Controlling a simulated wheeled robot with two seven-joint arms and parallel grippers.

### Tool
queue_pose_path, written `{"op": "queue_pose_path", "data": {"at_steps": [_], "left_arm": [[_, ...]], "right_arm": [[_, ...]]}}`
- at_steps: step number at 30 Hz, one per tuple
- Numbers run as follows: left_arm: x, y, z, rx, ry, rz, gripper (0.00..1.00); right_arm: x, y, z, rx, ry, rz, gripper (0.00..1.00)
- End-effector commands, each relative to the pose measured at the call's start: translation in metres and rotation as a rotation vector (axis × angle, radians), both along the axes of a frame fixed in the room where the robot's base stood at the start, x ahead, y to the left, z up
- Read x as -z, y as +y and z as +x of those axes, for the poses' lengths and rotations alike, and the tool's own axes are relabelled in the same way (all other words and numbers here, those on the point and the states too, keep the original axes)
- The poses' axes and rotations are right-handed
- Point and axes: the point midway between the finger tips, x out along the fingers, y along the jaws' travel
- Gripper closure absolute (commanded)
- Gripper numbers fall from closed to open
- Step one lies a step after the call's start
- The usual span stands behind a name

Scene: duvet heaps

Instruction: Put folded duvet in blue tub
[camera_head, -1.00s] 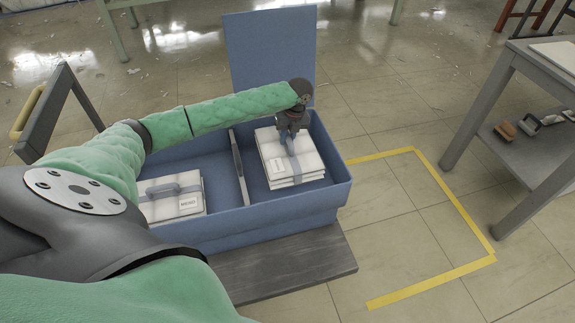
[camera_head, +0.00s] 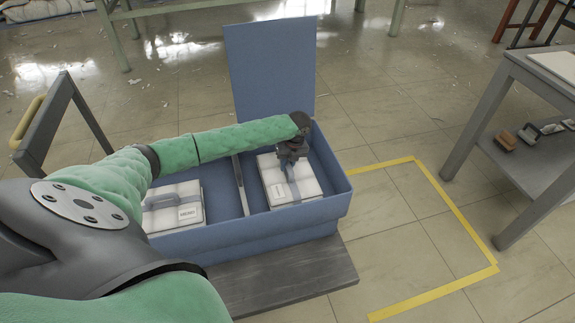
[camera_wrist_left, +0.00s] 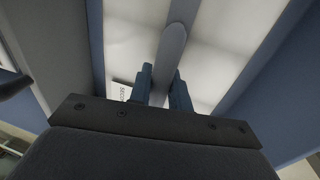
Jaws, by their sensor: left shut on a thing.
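The blue tub (camera_head: 262,222) stands on a grey board, split in two by a divider (camera_head: 242,190). One folded white duvet (camera_head: 272,178) with a blue-grey strap lies in the right compartment. My left gripper (camera_head: 287,168) is over it, shut on its strap. In the left wrist view the two fingers (camera_wrist_left: 162,88) stand either side of the strap (camera_wrist_left: 172,45), with the white duvet (camera_wrist_left: 215,50) below. Another folded duvet (camera_head: 185,210) with a strap and label lies in the left compartment, partly behind my arm. My right gripper is not in view.
The tub's raised blue lid (camera_head: 270,65) stands at its back. A grey board (camera_head: 290,275) lies in front. Yellow tape (camera_head: 455,207) marks open floor to the right. A grey table (camera_head: 515,125) with small items on its shelf stands at far right.

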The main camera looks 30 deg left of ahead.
Motion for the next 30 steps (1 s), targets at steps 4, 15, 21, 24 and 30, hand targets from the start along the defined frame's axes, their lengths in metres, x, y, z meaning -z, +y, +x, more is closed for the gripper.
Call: {"op": "queue_pose_path", "data": {"at_steps": [4, 15, 21, 24, 30], "left_arm": [[0.002, 0.0, 0.0, 0.0, 0.001, 0.001, 0.71], [0.001, 0.0, 0.0, 0.0, 0.0, 0.0, 0.59], [-0.018, -0.002, 0.003, 0.0, -0.001, 0.001, 0.59], [-0.036, -0.004, 0.006, 0.0, -0.003, 0.0, 0.59], [-0.074, -0.01, 0.012, 0.001, -0.003, 0.0, 0.59]], "right_arm": [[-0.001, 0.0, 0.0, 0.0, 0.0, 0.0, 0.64], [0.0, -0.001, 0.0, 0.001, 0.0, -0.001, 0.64], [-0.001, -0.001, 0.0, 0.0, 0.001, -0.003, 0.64], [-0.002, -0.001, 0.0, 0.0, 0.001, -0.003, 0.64], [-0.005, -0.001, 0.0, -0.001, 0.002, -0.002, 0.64]]}}
